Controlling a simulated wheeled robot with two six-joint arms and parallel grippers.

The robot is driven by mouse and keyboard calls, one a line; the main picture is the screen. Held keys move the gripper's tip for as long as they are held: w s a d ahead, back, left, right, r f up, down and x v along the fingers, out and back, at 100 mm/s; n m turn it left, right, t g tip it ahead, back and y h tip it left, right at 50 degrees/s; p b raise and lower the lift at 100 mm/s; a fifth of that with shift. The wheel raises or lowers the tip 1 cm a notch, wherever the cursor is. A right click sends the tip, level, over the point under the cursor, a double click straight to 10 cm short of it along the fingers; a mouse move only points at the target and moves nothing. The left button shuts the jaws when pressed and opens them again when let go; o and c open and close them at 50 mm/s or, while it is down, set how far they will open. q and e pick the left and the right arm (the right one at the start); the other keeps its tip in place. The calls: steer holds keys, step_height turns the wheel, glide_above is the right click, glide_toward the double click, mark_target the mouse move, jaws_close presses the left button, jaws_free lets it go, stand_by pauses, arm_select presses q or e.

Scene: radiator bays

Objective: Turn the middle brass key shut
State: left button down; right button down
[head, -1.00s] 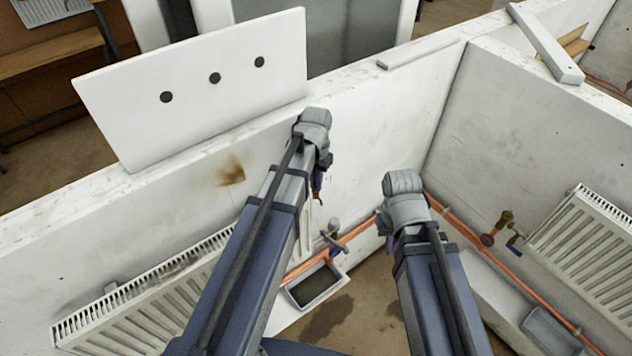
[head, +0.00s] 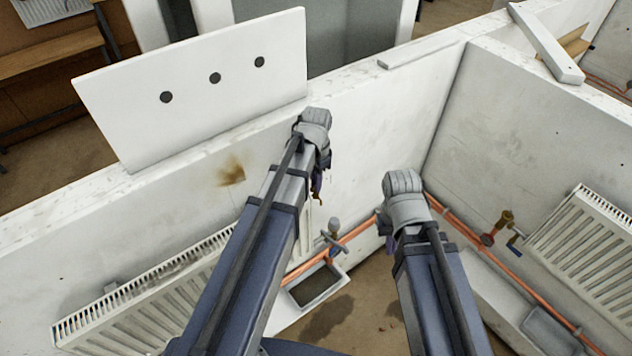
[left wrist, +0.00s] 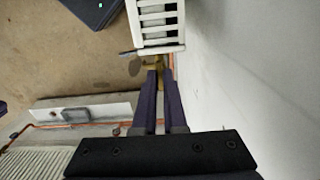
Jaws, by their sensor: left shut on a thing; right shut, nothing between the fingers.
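My left gripper (head: 318,186) hangs against the white wall near the right end of the left radiator, its fingers mostly hidden by my arm in the head view. In the left wrist view its two dark fingers (left wrist: 161,84) close on a brass key (left wrist: 153,64) just below the end of a white radiator (left wrist: 158,22). The fingertips partly cover the key, so its exact turn is hard to tell. My right gripper (head: 387,241) is shut and empty, pointing down over the corner, its fingertips mostly hidden.
A brass valve with a blue lever (head: 510,226) stands by the right radiator (head: 590,245). Another valve (head: 333,234) stands above a grey tray (head: 316,287) on the floor. Copper pipe (head: 462,226) runs along both walls.

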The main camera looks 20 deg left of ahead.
arm_select(q)
steer(key=c, duration=1.3)
jaws_free()
steer(key=shift+o, duration=0.2)
step_height(320, 180, up, 8)
steer(key=p, duration=0.7)
steer(key=shift+f+p, duration=0.1)
steer(key=shift+p, duration=0.3)
steer(key=shift+f, duration=0.1)
steer(key=shift+s+d+f+b, duration=0.15)
steer(key=shift+f+b, duration=0.15)
steer(key=shift+b, duration=0.1)
steer(key=s+d+f+n+b, duration=0.1)
steer(key=s+d+f+b, duration=0.2)
steer(key=f+b, duration=0.5)
steer(key=s+d+f+n+b, duration=0.1)
steer(key=s+d+f+b, duration=0.3)
steer(key=s+f+b, duration=0.2)
steer(key=s+d+f+n+y+b, duration=0.1)
steer(key=s+d+f+b, duration=0.3)
steer(key=f+b, duration=0.5)
steer(key=shift+s+f+n+b, duration=0.4)
steer(key=shift+s+n, duration=0.1)
steer(key=shift+s, duration=0.2)
